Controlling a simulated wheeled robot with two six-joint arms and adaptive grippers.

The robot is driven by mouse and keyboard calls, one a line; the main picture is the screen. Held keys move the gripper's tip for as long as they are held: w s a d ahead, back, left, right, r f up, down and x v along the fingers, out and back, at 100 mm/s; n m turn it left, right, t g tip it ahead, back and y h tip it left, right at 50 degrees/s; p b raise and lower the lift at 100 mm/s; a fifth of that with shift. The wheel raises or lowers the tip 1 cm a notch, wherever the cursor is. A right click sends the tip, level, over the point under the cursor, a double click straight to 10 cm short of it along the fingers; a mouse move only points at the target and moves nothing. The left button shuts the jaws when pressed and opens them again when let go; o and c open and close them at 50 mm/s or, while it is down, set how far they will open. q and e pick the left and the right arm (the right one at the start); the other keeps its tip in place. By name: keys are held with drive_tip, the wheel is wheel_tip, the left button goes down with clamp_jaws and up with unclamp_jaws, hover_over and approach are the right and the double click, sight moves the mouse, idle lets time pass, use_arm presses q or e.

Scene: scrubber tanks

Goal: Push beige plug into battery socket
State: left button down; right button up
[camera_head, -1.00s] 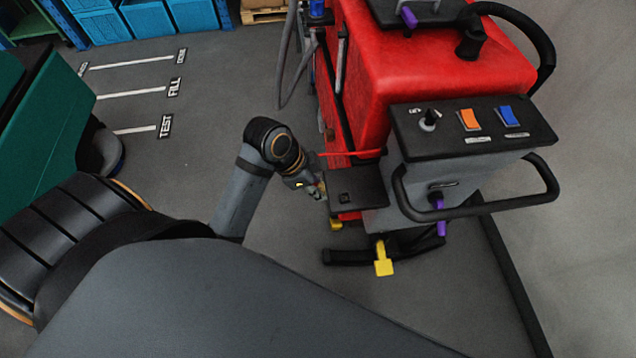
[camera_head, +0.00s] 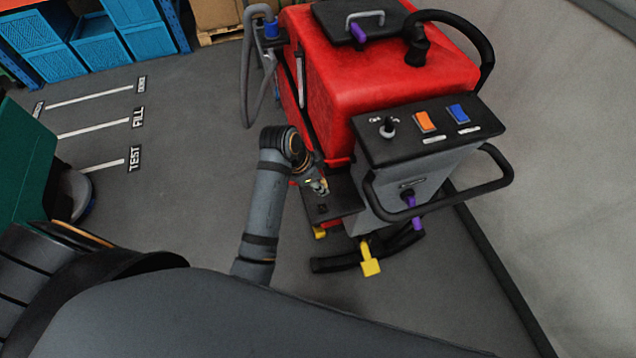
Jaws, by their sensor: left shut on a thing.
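The red scrubber (camera_head: 385,65) stands at the centre right with its grey rear column and black control panel (camera_head: 430,128). A black plate (camera_head: 335,206) juts out on its left side, with a small dark square fitting (camera_head: 322,209) on top that may be the battery socket. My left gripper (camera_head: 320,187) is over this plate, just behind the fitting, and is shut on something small. The beige plug itself is too small and covered to make out. My right gripper is not in view.
A black handle loop (camera_head: 505,185) sticks out from the column. A yellow pedal (camera_head: 370,265) and a black squeegee bar (camera_head: 335,264) are low at the rear. A grey hose (camera_head: 247,75) hangs at the front left. Open floor lies to the left.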

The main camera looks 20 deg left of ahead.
use_arm(q)
drive_tip(key=shift+w+d+r+p, duration=0.2)
drive_tip(key=shift+d+r+p, duration=0.3)
drive_tip(key=shift+r, duration=0.15)
drive_tip(key=shift+s+f+b, duration=0.2)
drive_tip(key=shift+f+b, duration=0.7)
drive_tip(key=shift+f, duration=1.75)
drive_tip(key=shift+w+f+b, duration=0.1)
drive_tip(key=shift+f+b, duration=0.85)
drive_tip(key=shift+f, duration=1.95)
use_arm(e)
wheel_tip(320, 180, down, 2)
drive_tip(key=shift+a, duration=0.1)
use_arm(q)
drive_tip(key=shift+a+r, duration=0.1)
drive_tip(key=shift+a, duration=0.05)
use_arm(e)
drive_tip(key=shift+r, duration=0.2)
use_arm(q)
drive_tip(key=shift+a+p, duration=0.1)
drive_tip(key=shift+p, duration=0.4)
drive_tip(key=shift+a, duration=0.1)
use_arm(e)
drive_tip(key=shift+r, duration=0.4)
